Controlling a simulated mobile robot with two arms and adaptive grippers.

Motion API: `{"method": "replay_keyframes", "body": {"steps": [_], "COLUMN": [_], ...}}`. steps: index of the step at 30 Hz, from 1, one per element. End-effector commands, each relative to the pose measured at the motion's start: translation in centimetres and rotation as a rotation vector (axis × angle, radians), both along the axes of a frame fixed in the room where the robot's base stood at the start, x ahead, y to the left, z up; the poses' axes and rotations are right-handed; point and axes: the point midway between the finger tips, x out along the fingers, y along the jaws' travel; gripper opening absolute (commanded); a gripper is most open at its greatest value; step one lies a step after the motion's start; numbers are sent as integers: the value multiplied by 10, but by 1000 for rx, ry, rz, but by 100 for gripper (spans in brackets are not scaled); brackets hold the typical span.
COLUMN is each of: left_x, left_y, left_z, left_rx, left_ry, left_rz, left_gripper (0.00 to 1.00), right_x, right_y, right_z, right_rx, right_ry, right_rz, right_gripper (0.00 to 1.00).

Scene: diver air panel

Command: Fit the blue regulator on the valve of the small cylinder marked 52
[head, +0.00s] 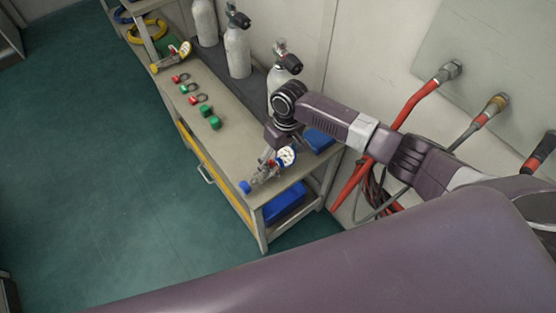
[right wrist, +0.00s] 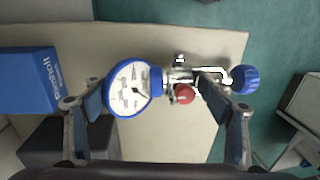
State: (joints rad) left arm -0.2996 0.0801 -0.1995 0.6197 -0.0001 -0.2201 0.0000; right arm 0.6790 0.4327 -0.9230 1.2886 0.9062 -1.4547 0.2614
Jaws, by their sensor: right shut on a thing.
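The blue regulator has a round white gauge with a blue rim (right wrist: 130,88), a silver body, a small red knob and a blue end knob (right wrist: 245,80). In the head view the regulator (head: 286,156) is over the near end of the bench. My right gripper (head: 271,157) is shut on it, one finger on each side of it in the right wrist view (right wrist: 160,86). Three pale grey cylinders with black valve knobs stand along the wall: a near one (head: 279,82), a middle one (head: 237,52) and a far one (head: 205,22). Their numbers cannot be read. My left gripper is not in view.
A blue bin (head: 284,203) is on the lower shelf. Red hoses (head: 405,108) hang from the wall.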

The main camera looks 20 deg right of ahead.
Motion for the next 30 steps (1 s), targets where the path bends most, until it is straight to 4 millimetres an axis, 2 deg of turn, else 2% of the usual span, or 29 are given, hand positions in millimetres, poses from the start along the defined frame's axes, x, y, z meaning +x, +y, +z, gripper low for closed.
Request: {"method": "replay_keyframes", "body": {"steps": [30], "left_x": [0], "left_y": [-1], "left_z": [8], "left_rx": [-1], "left_ry": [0], "left_rz": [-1], "left_gripper": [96], "right_x": [1], "right_y": [1], "right_z": [-1], "right_rx": [3], "right_ry": [-3], "right_rz": [0], "right_gripper": [17]}}
